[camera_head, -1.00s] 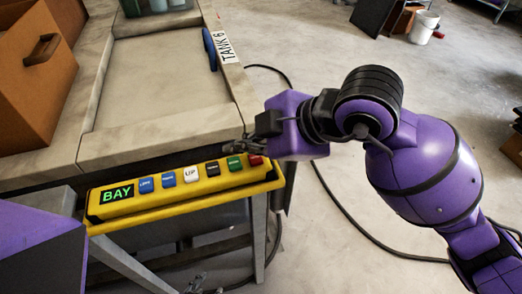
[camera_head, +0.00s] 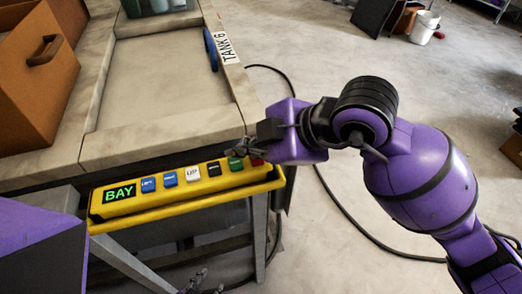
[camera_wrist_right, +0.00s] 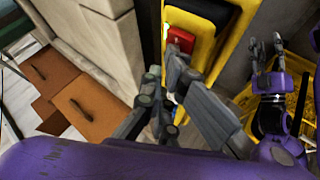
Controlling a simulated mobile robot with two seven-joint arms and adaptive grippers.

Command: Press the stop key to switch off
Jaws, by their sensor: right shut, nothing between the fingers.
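The yellow key panel (camera_head: 150,213) runs along the tank bench's front edge, with a lit green BAY display (camera_head: 119,193) at its left end. The red key (camera_head: 257,162), last in the row at the right, is partly covered by my right gripper (camera_head: 238,148). In the right wrist view the red key (camera_wrist_right: 181,39) sits just beyond the shut, empty fingertips (camera_wrist_right: 170,62); I cannot tell whether they touch it. A green key (camera_head: 235,164) is beside it. My left gripper (camera_head: 203,283) is low, below the panel; its fingers (camera_wrist_right: 266,50) are apart.
The bench (camera_head: 165,147) with the TANK 6 label (camera_head: 231,46) lies behind the panel. A brown box (camera_head: 38,75) stands on it at the left. A black cable (camera_head: 345,215) curves over the floor. Open floor lies to the right.

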